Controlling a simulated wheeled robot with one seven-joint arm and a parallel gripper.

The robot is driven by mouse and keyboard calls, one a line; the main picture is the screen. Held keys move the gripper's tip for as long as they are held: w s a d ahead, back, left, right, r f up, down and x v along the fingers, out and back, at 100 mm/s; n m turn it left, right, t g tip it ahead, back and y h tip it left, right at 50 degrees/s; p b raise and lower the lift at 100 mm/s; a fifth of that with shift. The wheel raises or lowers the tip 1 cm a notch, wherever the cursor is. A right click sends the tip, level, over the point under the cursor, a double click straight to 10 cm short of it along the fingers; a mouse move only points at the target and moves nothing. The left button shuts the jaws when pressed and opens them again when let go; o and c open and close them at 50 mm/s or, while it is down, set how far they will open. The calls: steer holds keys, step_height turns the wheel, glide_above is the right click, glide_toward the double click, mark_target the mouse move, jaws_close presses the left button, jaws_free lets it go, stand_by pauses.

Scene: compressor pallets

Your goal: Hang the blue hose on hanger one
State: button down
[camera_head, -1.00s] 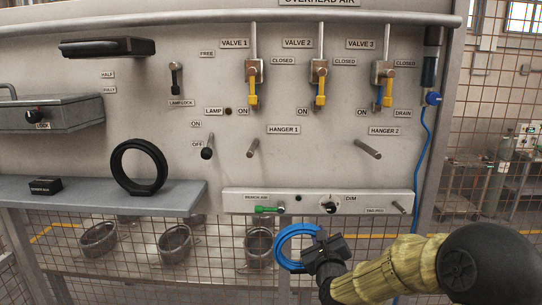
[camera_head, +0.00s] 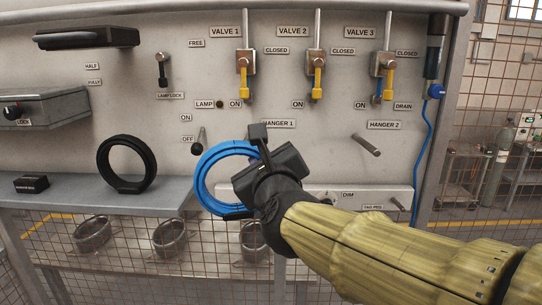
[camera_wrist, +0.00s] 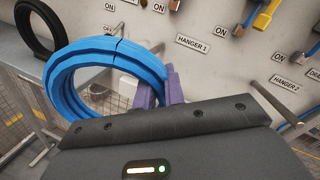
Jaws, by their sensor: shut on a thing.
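The blue hose (camera_head: 206,172) is a coiled ring held upright at the left side of my gripper (camera_head: 250,160), in front of the panel. In the wrist view the blue hose (camera_wrist: 62,82) fills the upper left, and my gripper (camera_wrist: 165,92) is shut on its right side with purple fingers. The hanger one label (camera_head: 279,123) is partly covered by my gripper in the head view.
The hanger two peg (camera_head: 366,145) sticks out to the right. Yellow valve handles (camera_head: 317,82) line the panel above. A black ring (camera_head: 127,163) stands on the grey shelf (camera_head: 75,192) at left. A blue cable (camera_head: 424,150) hangs at the right edge.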

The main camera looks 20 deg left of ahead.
steer(key=shift+w, duration=0.2)
steer(key=w+a+p, duration=0.2)
steer(key=w+p, duration=0.1)
steer(key=w, duration=0.6)
steer(key=shift+w+a+f+p, duration=0.2)
steer(key=shift+w+f+p, duration=0.05)
steer(key=shift+w+p, duration=0.15)
stand_by(1.0)
steer(key=shift+w+a+f+b, duration=0.1)
steer(key=shift+w+f+b, duration=0.6)
steer(key=shift+b, duration=0.55)
steer(key=shift+w, duration=0.15)
steer(key=shift+s+r, duration=0.1)
steer(key=shift+s, duration=0.1)
steer(key=shift+w, duration=0.1)
